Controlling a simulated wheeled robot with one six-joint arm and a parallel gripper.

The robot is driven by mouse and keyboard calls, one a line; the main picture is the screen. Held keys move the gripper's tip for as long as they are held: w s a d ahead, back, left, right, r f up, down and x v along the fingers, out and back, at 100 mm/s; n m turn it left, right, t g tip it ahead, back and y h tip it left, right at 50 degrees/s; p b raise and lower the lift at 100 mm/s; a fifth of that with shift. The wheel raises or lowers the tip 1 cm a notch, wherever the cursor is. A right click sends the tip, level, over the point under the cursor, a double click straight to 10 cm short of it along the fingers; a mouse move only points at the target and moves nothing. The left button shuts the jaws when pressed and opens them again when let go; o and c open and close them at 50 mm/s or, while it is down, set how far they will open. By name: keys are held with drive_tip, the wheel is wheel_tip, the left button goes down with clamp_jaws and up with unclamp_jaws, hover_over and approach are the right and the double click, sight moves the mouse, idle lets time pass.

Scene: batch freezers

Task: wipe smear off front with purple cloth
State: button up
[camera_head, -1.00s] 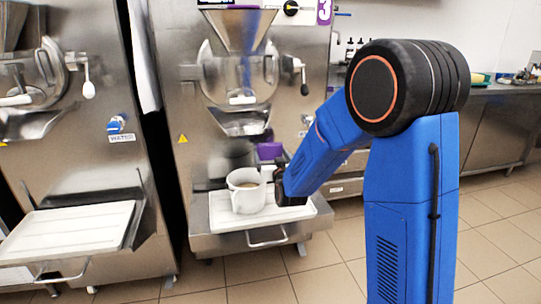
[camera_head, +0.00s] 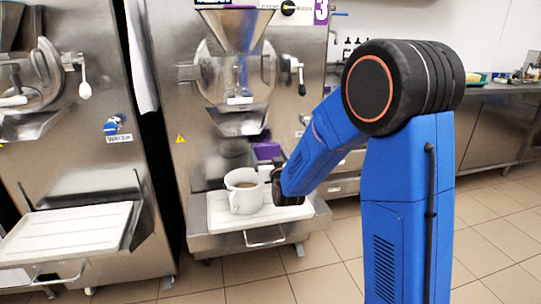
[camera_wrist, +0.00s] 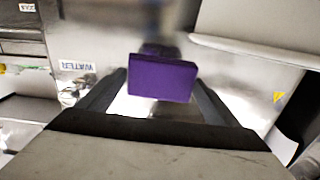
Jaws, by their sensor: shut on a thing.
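The purple cloth (camera_head: 267,151) is a folded block held in front of the steel front (camera_head: 205,150) of the middle freezer, below its spout. My gripper is shut on the cloth, which also shows between its fingers in the wrist view (camera_wrist: 162,80). In the head view my arm hides most of the gripper. A fainter purple patch on the steel beside the cloth looks like its reflection. A dull darker patch shows on the panel above the jug; I cannot tell whether it is smear or reflection. I cannot tell whether the cloth touches the steel.
A white jug (camera_head: 243,191) with brownish contents stands on the white tray mat (camera_head: 220,221), close beside my gripper. The freezer's spout (camera_head: 240,122) overhangs the panel. Another freezer with a white tray (camera_head: 65,232) stands left. A counter (camera_head: 490,130) is at right.

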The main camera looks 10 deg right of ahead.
drive_tip(key=shift+w, duration=2.75)
drive_tip(key=shift+w, duration=1.05)
drive_tip(key=d, duration=0.4)
drive_tip(key=shift+a, duration=0.15)
drive_tip(key=shift+w+a, duration=0.2)
drive_tip(key=shift+a, duration=1.7)
